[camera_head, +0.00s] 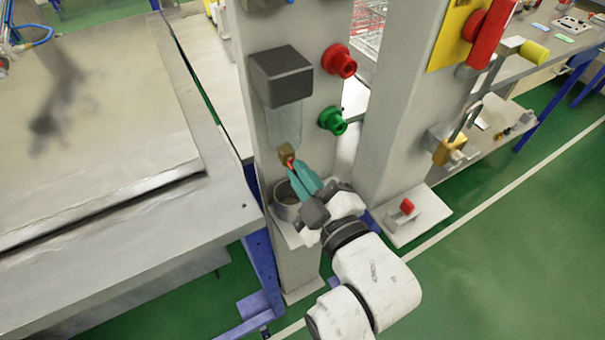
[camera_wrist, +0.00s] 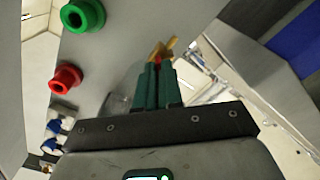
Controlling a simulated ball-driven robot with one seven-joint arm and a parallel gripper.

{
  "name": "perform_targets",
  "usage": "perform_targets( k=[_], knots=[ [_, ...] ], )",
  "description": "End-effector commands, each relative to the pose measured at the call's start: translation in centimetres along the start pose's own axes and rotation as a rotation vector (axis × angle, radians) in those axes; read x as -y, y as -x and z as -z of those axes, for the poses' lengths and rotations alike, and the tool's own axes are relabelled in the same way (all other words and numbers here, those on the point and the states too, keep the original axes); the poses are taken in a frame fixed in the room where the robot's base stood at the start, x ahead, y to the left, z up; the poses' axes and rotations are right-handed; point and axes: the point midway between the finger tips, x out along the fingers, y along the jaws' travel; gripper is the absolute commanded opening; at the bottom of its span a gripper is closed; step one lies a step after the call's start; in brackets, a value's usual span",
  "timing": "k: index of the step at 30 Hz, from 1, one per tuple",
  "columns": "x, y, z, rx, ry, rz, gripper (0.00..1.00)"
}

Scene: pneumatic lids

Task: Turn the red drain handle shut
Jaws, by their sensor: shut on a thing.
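The red drain handle (camera_head: 290,164) is a small red piece at the brass drain valve (camera_head: 286,152), below a clear bowl (camera_head: 284,122) under a dark grey box on the grey column. My gripper (camera_head: 295,168) has teal fingers and comes from the lower right. It is shut on the handle, and the fingers hide most of it. In the wrist view the two teal fingers (camera_wrist: 158,68) stand close together, with a sliver of the red handle (camera_wrist: 158,60) between their tips and the brass valve (camera_wrist: 163,48) just beyond. The handle's exact angle cannot be told.
A grey cup (camera_head: 284,208) sits on a ledge under the valve, close to my fingers. A red knob (camera_head: 339,61) and a green knob (camera_head: 332,121) stick out on the column's right. A second column holds a brass padlock (camera_head: 449,151). A large bench (camera_head: 100,245) stands left.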

Motion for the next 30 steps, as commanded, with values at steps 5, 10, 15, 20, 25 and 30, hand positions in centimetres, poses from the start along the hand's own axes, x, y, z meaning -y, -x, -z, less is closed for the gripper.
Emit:
perform_targets(
  k=[5, 10, 15, 20, 25, 30],
  knots=[
    [0.1, 0.0, -0.1, 0.002, 0.002, 0.002, 0.09],
    [0.1, 0.0, 0.0, 0.001, 0.001, 0.002, 0.25],
    [0.0, 0.0, 0.0, 0.001, 0.0, 0.001, 0.32],
    [0.1, 0.1, 0.0, 0.001, 0.0, 0.001, 0.32],
    [0.1, 1.7, -0.1, 0.002, 0.0, 0.001, 0.32],
    [0.2, 4.9, -0.2, 0.003, -0.001, 0.002, 0.32]
  ],
)
